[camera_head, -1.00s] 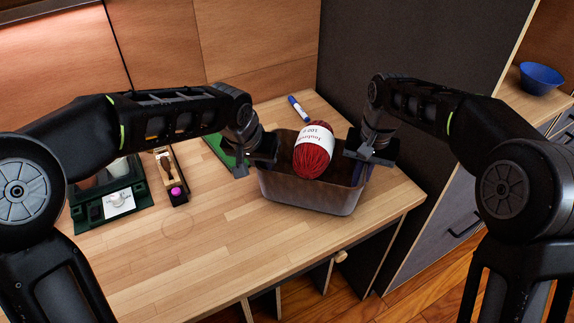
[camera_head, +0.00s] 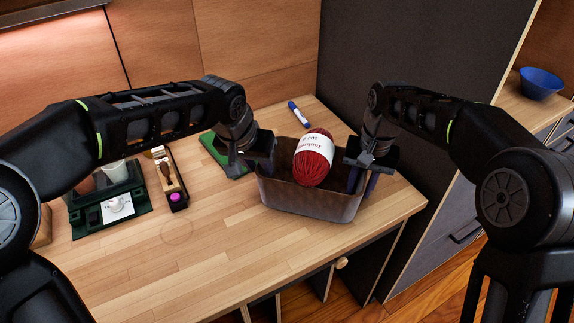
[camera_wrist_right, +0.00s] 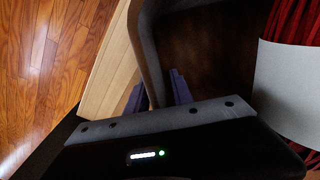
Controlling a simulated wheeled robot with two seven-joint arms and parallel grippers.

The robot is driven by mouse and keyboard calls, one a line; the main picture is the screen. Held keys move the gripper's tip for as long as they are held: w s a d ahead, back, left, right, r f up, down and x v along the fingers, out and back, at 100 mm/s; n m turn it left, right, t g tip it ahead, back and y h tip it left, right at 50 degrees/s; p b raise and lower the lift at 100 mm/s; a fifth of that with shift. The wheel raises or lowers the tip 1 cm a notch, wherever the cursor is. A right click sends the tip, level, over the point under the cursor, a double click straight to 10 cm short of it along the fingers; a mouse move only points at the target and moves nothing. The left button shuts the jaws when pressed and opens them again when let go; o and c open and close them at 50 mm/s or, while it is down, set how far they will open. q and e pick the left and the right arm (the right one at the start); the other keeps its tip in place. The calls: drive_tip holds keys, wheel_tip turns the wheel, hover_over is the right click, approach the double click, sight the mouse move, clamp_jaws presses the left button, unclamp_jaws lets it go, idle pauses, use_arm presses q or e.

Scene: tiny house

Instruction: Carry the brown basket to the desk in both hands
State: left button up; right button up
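The brown basket (camera_head: 310,200) stands upright on the wooden desk (camera_head: 220,235), near its right end. A red ball of yarn (camera_head: 313,160) with a white label sits in it. My left gripper (camera_head: 258,168) is at the basket's left end, its fingers spread and partly hidden. My right gripper (camera_head: 362,180) is at the right end, its purple fingers apart on either side of the rim. In the right wrist view, the basket wall (camera_wrist_right: 148,50) runs between the spread fingers (camera_wrist_right: 157,95), and the yarn (camera_wrist_right: 288,95) shows at the right.
A dark green tray (camera_head: 105,205) and a narrow box (camera_head: 172,180) stand left. A dark panel (camera_head: 415,70) rises behind right. The desk's front middle is clear.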

use_arm(q)
drive_tip(key=v, duration=0.8)
use_arm(e)
drive_tip(key=shift+d+r, duration=0.15)
drive_tip(key=shift+r, duration=1.75)
drive_tip(key=shift+d+r, duration=0.15)
drive_tip(key=shift+r, duration=1.7)
